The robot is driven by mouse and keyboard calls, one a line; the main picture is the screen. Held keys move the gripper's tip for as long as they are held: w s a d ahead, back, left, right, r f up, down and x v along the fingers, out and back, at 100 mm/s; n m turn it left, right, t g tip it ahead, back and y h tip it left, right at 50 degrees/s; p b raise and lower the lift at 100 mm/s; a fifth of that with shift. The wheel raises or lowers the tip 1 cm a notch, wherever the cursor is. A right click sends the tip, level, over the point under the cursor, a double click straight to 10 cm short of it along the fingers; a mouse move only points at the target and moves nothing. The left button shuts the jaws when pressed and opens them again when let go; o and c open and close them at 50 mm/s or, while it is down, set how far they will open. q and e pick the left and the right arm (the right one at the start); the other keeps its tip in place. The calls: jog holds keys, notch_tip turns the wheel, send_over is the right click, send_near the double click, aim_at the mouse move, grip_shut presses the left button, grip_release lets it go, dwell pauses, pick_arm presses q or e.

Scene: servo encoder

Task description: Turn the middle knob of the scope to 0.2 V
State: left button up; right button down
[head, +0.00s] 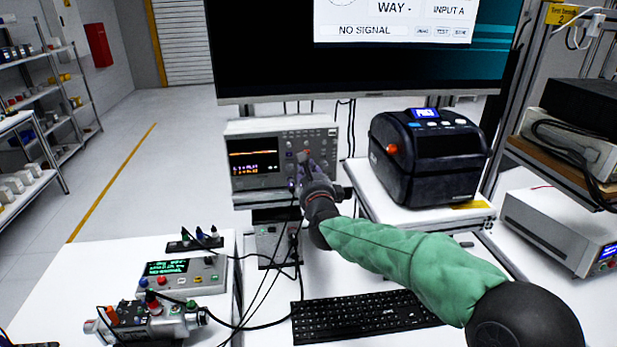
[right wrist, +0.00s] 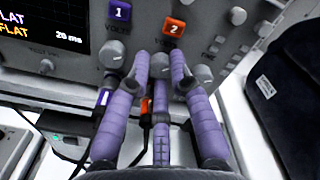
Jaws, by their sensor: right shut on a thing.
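The scope (head: 268,128) stands on the bench below the large monitor, its lit screen (head: 253,155) on the left of its front. In the right wrist view, its middle knob (right wrist: 160,64) is a grey round knob in a row between a left knob (right wrist: 113,54) and a right knob (right wrist: 203,75). My right gripper (right wrist: 160,58) has purple fingers closed on the middle knob, one on each side and a third below. The fingers partly hide the knob, and its pointer is not clear. The screen text in this view reads "20 ms". My left gripper is in neither view.
A black label printer (head: 425,155) stands right of the scope. A keyboard (head: 365,316) lies in front, under my right arm. Black cables (head: 268,290) hang in front of the scope. Small electronic devices (head: 182,274) sit on the left white table.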

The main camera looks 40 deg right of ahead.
jog(key=shift+r+n+b, duration=0.1)
jog(key=shift+n+b, duration=0.25)
jog(key=shift+n, duration=1.65)
jog(key=c, duration=1.4)
grip_release()
jog(key=shift+a, duration=0.1)
jog(key=v, duration=1.2)
